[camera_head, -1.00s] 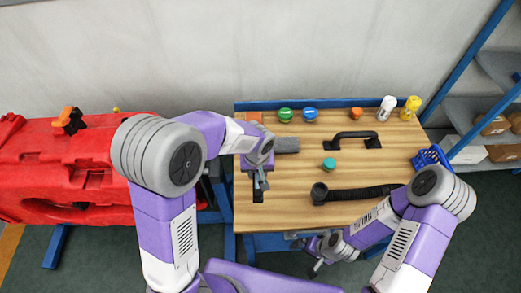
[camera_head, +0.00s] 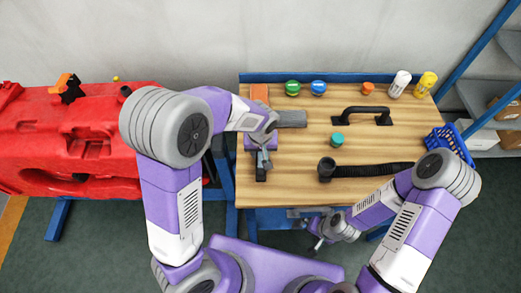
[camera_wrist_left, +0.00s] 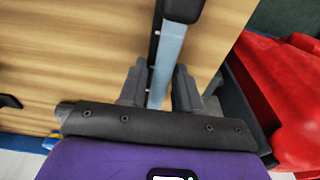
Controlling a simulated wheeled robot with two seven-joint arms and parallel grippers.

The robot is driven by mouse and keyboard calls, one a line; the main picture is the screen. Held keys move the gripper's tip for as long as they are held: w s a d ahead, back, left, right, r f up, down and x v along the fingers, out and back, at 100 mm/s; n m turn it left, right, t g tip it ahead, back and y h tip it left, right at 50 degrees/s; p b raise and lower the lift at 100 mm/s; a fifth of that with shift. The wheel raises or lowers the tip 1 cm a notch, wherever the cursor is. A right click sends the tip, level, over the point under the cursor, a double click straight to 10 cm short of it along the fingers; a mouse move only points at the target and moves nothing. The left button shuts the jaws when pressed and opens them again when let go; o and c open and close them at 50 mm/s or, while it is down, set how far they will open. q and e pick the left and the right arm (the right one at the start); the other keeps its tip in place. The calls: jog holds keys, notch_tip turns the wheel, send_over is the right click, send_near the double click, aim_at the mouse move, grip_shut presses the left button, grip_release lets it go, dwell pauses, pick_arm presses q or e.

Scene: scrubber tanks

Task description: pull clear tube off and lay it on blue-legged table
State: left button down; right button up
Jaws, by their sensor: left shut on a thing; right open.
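A pale blue-grey strip (camera_wrist_left: 167,62) with a black end (camera_wrist_left: 180,9) lies between the fingers of my left gripper (camera_wrist_left: 160,88) in the left wrist view; it looks like the clear tube. My left gripper (camera_head: 264,150) is shut on it over the left end of the wooden top of the blue-legged table (camera_head: 290,172). The black end (camera_head: 261,173) also shows in the head view, at or just above the wood; I cannot tell if it touches. My right gripper (camera_head: 316,246) is open and empty in front of the table's front edge.
A red tank (camera_head: 75,140) stands left of the table. A grey block (camera_head: 292,118) is near my left gripper. A black ribbed hose (camera_head: 370,170), a black handle (camera_head: 362,112), coloured caps, bottles and a blue basket (camera_head: 450,142) occupy the table. Bare wood shows front left.

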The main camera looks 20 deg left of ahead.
pick_arm(q)
jog(key=shift+f+b, duration=0.5)
jog(key=shift+f, duration=0.1)
dwell(0.5)
jog(key=shift+r, duration=0.15)
dwell(0.4)
jog(key=shift+c, duration=1.1)
grip_release()
jog(key=shift+s+d+r+p, duration=0.1)
jog(key=shift+s+r+p, duration=0.05)
jog(key=shift+r+p, duration=0.9)
jog(key=shift+s+r+p, duration=0.15)
jog(key=shift+r+p, duration=0.65)
jog(key=shift+r, duration=0.4)
